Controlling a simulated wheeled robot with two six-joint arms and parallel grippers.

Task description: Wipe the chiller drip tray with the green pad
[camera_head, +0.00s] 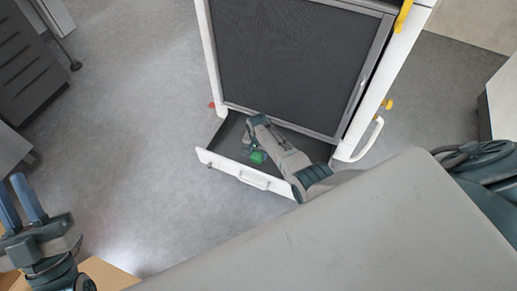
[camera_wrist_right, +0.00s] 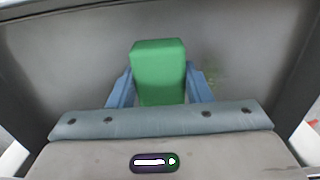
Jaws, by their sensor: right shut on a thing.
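The chiller (camera_head: 300,60) stands at the top centre of the head view, with a dark mesh front. Its drip tray (camera_head: 228,136) is pulled out below, with a white front panel and handle. My right gripper (camera_head: 254,150) reaches down into the tray. It is shut on the green pad (camera_head: 258,157), which also shows between the blue fingers in the right wrist view (camera_wrist_right: 159,72). A faint greenish smudge (camera_wrist_right: 212,76) lies on the grey tray floor right of the pad. Whether the pad touches the floor is unclear. My left gripper (camera_head: 22,196) is empty and open at the far left.
Dark walls of the tray close in on both sides in the right wrist view. A white handle (camera_head: 372,140) sticks out at the chiller's right. A grey cabinet (camera_head: 28,65) stands at the upper left. The floor (camera_head: 130,150) between is clear.

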